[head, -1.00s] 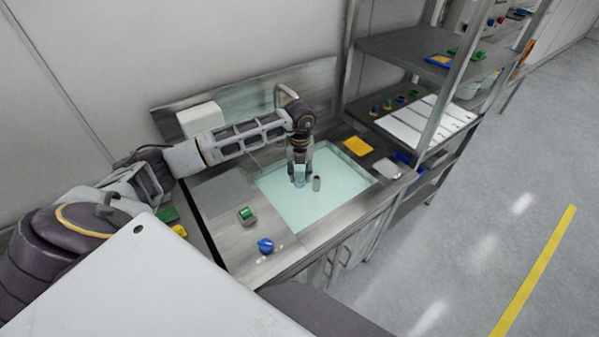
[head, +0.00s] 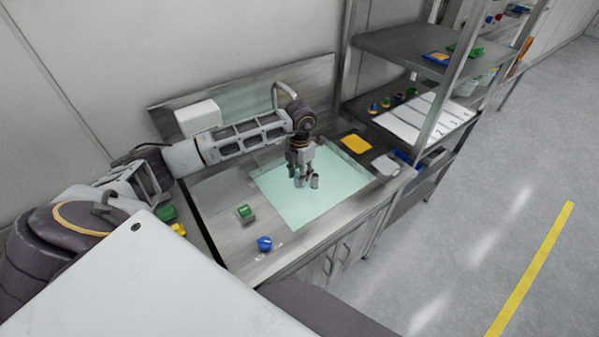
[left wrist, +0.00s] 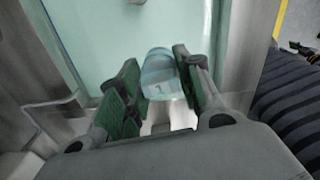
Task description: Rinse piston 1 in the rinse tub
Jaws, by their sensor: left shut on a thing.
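The rinse tub (head: 335,195) is a basin of pale green water set in the steel counter. My left gripper (head: 300,182) points down over the middle of the tub, its fingertips low at the water. In the left wrist view the left gripper (left wrist: 160,92) has its green-padded fingers shut on piston 1 (left wrist: 160,72), a pale blue-tinted cylinder marked "1". In the head view the piston is mostly hidden by the fingers. I cannot tell how deep it sits in the water. My right gripper is not in view.
A green-topped block (head: 245,212) and a blue knob (head: 265,243) sit on the front counter. A yellow cloth (head: 356,143) lies right of the tub. Shelving (head: 400,47) stands at the right.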

